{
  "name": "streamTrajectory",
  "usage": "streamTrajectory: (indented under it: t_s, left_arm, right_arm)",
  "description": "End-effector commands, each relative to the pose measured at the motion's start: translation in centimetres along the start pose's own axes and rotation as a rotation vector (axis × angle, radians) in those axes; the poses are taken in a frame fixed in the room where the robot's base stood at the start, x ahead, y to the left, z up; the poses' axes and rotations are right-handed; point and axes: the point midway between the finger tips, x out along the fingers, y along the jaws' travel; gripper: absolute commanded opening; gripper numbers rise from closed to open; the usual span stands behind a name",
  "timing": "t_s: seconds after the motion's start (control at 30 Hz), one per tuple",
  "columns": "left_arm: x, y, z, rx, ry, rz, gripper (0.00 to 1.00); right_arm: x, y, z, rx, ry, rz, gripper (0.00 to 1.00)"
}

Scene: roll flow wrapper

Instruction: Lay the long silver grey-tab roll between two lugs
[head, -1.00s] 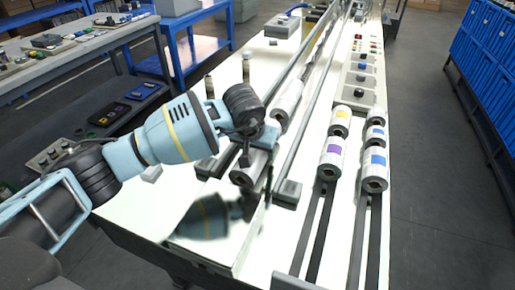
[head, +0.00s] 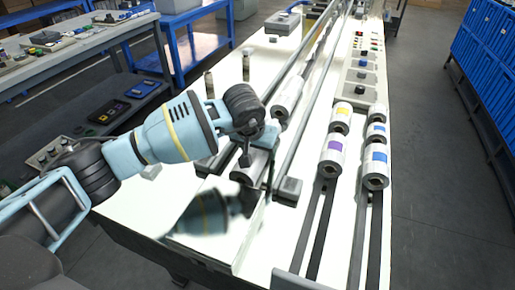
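A silver roll (head: 253,163) lies under my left gripper (head: 258,158) in the head view, low over the white machine bed near its front. The gripper's fingers come down on either side of it and look shut on it, though the hand hides part of the roll and its tab. Dark lugs stand to its left (head: 206,167) and right (head: 288,190). Whether the roll rests on the bed is not clear. Another silver roll (head: 287,94) lies farther up the same lane. My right gripper is not in view.
A long rail (head: 302,130) runs beside the lane. A shiny panel in front reflects my arm. Two short posts (head: 246,66) stand at left.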

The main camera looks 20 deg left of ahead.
Motion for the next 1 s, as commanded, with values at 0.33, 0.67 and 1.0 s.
streamTrajectory:
  t_s: [0.33, 0.67, 1.0]
  left_arm:
    - [0.1, 0.0, 0.1, 0.0, -0.002, -0.001, 0.85]
    - [-2.3, -0.1, 0.0, 0.001, -0.001, -0.003, 0.85]
    - [-7.1, 0.0, 0.0, 0.001, -0.001, -0.001, 0.85]
  right_arm:
    - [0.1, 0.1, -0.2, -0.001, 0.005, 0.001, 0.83]
    - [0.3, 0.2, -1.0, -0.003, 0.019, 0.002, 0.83]
    - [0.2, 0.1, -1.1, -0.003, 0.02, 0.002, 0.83]
